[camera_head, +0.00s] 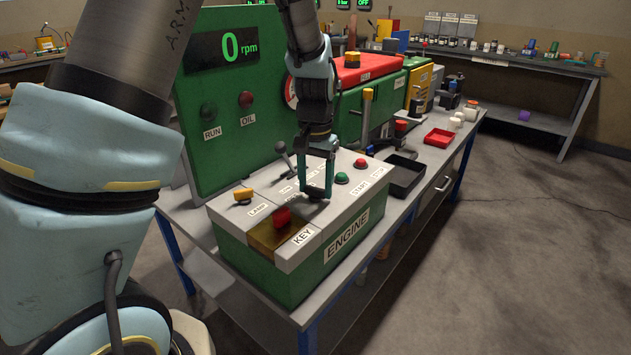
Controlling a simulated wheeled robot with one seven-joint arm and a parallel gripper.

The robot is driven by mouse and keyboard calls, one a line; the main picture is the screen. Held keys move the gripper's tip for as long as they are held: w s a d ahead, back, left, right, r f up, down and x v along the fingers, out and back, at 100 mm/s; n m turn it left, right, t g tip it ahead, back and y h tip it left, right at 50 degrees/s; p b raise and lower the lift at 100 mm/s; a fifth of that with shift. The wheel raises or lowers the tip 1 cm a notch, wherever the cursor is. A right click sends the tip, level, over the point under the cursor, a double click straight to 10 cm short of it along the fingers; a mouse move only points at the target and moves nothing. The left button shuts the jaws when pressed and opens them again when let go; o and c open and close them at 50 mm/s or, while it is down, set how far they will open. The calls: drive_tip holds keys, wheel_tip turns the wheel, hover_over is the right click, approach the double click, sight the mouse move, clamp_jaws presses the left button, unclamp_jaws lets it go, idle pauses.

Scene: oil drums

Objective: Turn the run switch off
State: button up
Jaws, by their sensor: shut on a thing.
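The engine control box (262,268) is green with a light grey top and stands on the bench. My gripper (317,193) points down at the middle of its top. It is shut on a small dark knob there, which appears to be the run switch; my fingers cover most of it, and I cannot read its label or its setting. The green panel (228,150) behind shows 0 rpm, with a dark RUN lamp (208,112) and a dull red OIL lamp (246,99).
A black tray (404,178) and red tray (439,138) lie to the right.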

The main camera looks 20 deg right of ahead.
sight(315, 187)
drive_tip(key=shift+r+n+p, duration=0.1)
drive_tip(key=shift+n+p, duration=0.25)
drive_tip(key=shift+n, duration=1.25)
drive_tip(key=o, duration=1.4)
wheel_tip(315, 187, up, 11)
drive_tip(key=shift+f+b, duration=0.15)
drive_tip(key=shift+b, duration=0.9)
drive_tip(key=w+a+f+n, duration=0.2)
drive_tip(key=a+f, duration=0.1)
drive_tip(key=a, duration=1.3)
drive_tip(key=s+a+f+n, duration=0.1)
drive_tip(key=s+a, duration=0.1)
drive_tip(key=a, duration=0.2)
drive_tip(key=s+a+f+n+t, duration=0.1)
drive_tip(key=s+a, duration=0.1)
drive_tip(key=a, duration=0.3)
drive_tip(key=s+a+f, duration=0.1)
drive_tip(key=s+a, duration=0.1)
drive_tip(key=a, duration=0.3)
drive_tip(key=shift+s+a+f+n+t, duration=0.15)
drive_tip(key=shift+s+f+n+t, duration=0.15)
drive_tip(key=shift+s+n, duration=0.1)
